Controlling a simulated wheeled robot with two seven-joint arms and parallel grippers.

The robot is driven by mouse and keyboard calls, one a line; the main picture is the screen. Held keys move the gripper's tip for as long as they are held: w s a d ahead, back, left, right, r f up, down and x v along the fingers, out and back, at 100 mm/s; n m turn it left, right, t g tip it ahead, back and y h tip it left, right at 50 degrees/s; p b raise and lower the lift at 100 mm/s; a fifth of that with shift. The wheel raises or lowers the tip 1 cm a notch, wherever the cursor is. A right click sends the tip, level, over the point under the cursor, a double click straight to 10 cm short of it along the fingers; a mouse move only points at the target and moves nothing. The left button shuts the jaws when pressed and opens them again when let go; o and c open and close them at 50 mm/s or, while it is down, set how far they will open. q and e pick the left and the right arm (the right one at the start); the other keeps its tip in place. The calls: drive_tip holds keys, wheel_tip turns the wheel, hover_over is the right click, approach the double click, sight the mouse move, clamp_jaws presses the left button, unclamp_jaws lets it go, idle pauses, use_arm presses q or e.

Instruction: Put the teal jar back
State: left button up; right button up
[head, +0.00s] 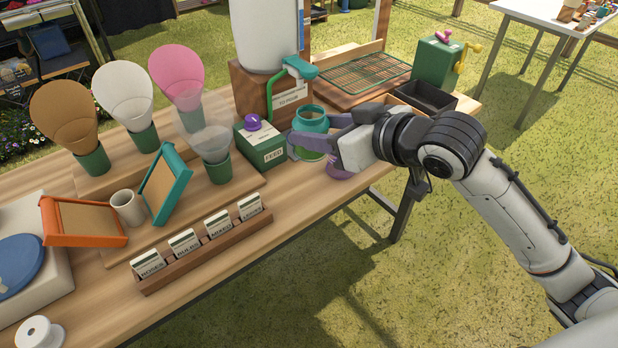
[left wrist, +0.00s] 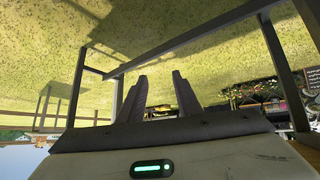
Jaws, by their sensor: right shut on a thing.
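The teal jar (head: 311,119) is an open-topped glass jar with a teal rim and greenish contents, near the right part of the wooden table in the head view. My right gripper (head: 318,138) is shut on it, with purple-grey fingers at its sides hiding part of it. Whether the jar's base touches the table is hard to tell. In the left wrist view my left gripper (left wrist: 160,95) is empty, with its two fingers apart; it does not show in the head view.
A green FEED box (head: 262,150) with a purple knob stands left of the jar. A white dispenser with a green tap (head: 298,68) stands behind. A wire rack (head: 362,72) and black tray (head: 424,96) are farther right.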

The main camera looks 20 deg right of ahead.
drive_tip(key=shift+w+d+f+n+g+y+p, duration=0.2)
drive_tip(key=shift+w+f+n+y+p, duration=0.1)
drive_tip(key=shift+w+f+n+y, duration=0.25)
drive_tip(key=shift+w+d+f+n+g+y+p, duration=0.25)
drive_tip(key=shift+w+f+n+y, duration=0.1)
drive_tip(key=shift+w+f, duration=0.25)
drive_tip(key=shift+f+b, duration=0.45)
drive_tip(key=shift+f, duration=4.45)
drive_tip(key=shift+f, duration=0.15)
drive_tip(key=o, duration=1)
